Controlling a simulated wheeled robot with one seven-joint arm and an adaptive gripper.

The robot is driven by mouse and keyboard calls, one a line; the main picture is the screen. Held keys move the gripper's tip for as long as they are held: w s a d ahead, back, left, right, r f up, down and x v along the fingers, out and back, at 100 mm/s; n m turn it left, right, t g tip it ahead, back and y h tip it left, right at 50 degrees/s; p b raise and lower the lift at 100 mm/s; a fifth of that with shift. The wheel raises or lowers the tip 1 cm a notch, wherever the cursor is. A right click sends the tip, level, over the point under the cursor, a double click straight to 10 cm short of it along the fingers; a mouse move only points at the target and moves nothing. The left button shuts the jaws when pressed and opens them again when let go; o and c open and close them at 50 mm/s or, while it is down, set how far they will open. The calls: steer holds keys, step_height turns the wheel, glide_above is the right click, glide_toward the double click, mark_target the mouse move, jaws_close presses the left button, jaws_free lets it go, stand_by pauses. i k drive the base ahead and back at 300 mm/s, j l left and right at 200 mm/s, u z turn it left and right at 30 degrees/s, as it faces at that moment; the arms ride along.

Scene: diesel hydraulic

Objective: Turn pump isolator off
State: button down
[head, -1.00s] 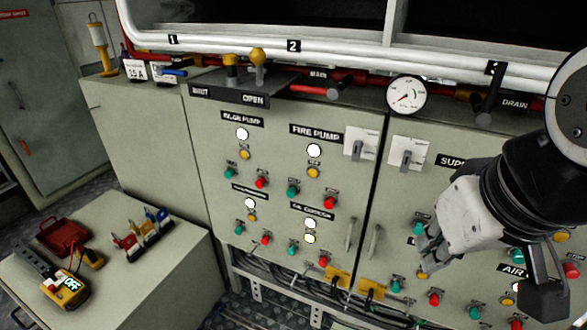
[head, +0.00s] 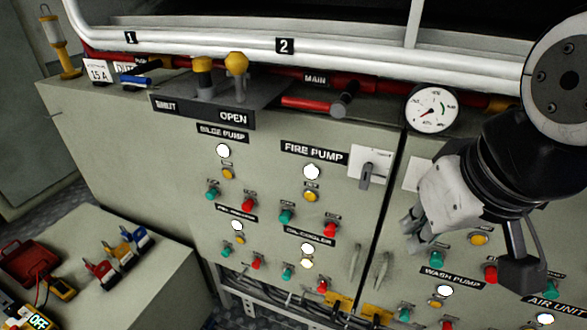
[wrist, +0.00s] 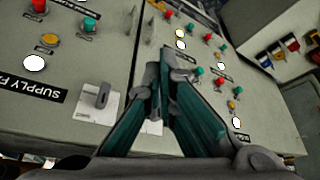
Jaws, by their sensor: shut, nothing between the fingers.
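The fire pump isolator (head: 370,164), a grey lever on a white plate, sits right of the "FIRE PUMP" label (head: 314,153) in the head view. Its lever points down. My gripper (head: 408,238) is shut and empty, in front of the panel below and right of it, apart from it. A second white isolator plate (head: 411,173) is partly hidden behind my arm. In the wrist view, which is upside down, my gripper (wrist: 161,62) shows its fingers together. The supply-side isolator (wrist: 101,97) is left of them. Another white plate (wrist: 151,127) is mostly hidden behind the fingers.
Red, green and yellow buttons and white lamps (head: 312,172) cover the panel. A pressure gauge (head: 432,109), a red pipe (head: 375,88) and yellow-knobbed levers (head: 236,63) are above. A bench with breakers (head: 130,240) stands at lower left.

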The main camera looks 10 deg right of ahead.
mark_target(335, 309)
steer(key=k+l, duration=0.15)
steer(key=k, duration=0.25)
steer(key=k+l+u, duration=0.15)
steer(key=k, duration=0.2)
steer(key=k+l, duration=0.15)
steer(key=k, duration=0.25)
